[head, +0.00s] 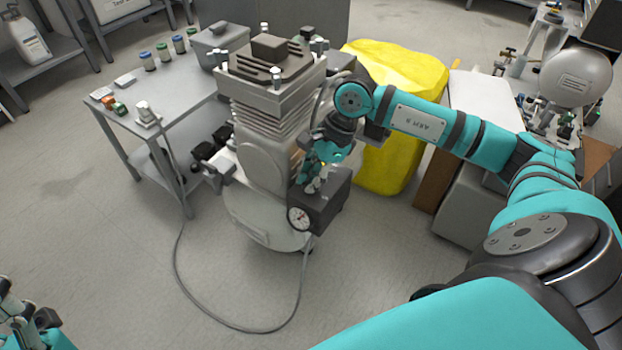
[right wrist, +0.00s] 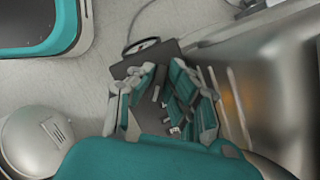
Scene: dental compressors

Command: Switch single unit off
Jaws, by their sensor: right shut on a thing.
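The compressor unit (head: 262,165) stands upright on the floor near the centre, with a finned grey head and a round pale tank base. A dark control box (head: 328,205) with a round white gauge (head: 298,218) sits on its right front side. My right gripper (head: 314,178) is at the top of this box. In the right wrist view, my right gripper (right wrist: 165,88) has its fingers around a small switch on the box (right wrist: 128,68). The fingers largely hide the switch, so its position cannot be told. My left gripper (head: 22,318) shows only partly at the bottom left corner.
A grey side table (head: 180,105) with jars and small parts stands left of the unit. A yellow covered object (head: 400,75) stands behind it on the right. A grey cable (head: 185,285) loops over the floor in front. The floor at front left is clear.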

